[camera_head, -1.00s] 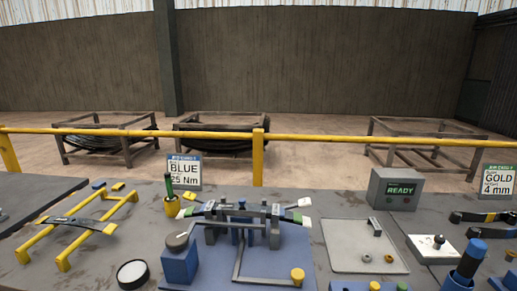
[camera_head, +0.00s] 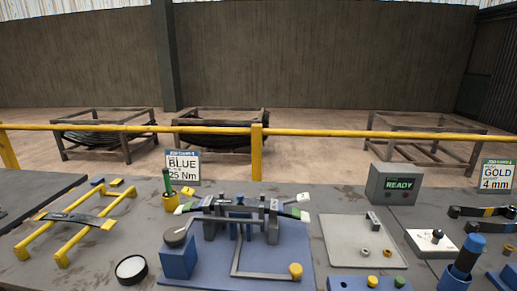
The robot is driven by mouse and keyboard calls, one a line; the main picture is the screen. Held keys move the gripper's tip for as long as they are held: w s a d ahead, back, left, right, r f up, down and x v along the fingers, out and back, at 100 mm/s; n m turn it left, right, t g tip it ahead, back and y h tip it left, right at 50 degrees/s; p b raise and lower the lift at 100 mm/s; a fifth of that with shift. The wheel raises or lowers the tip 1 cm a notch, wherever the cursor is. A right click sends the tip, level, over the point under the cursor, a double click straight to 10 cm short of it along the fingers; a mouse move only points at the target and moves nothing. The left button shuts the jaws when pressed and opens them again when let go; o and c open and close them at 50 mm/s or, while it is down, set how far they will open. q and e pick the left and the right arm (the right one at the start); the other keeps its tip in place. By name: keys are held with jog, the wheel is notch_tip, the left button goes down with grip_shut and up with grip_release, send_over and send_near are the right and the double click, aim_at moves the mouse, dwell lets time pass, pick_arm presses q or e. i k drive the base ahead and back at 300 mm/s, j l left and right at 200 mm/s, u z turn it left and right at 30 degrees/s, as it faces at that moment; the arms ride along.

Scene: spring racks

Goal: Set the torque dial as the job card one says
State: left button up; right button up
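The job card on the left (camera_head: 182,168) stands upright at the back of the bench and reads "BLUE" and "25 Nm"; its small header text is too blurred to read surely. A dark round knob (camera_head: 175,236) with a pale mark sits on top of a blue block (camera_head: 179,262) at the front left of the blue fixture; it looks like the torque dial, but no scale or setting is legible. Neither of my grippers is in view.
A fixture with a blue base (camera_head: 270,262) holds a leaf spring beside the knob. A yellow rack (camera_head: 52,240) and a white-topped round pot (camera_head: 131,268) stand left. A grey box (camera_head: 394,185) reads "READY".

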aim_at(437, 234)
jog(key=z, duration=1.35)
jog(key=k+u, duration=0.2)
jog(key=u, duration=0.25)
jog(key=k+j+u, duration=0.15)
jog(key=u, duration=0.25)
jog(key=k+j+u, duration=0.15)
jog(key=u, duration=0.3)
jog(key=k+j+u, duration=0.15)
jog(key=u, duration=0.25)
jog(key=l+z, duration=0.2)
jog(key=l, duration=0.25)
jog(key=i+l+z, duration=0.2)
jog(key=l, duration=0.2)
jog(key=l+z, duration=0.15)
jog(key=l, duration=0.3)
jog(key=i+l+z, duration=0.2)
jog(key=l, duration=0.2)
jog(key=i+l+z, duration=0.2)
jog(key=l, duration=0.2)
jog(key=i+l+z, duration=0.2)
jog(key=l, duration=0.15)
jog(key=i+l+z, duration=0.15)
jog(key=l, duration=0.2)
jog(key=k, duration=0.05)
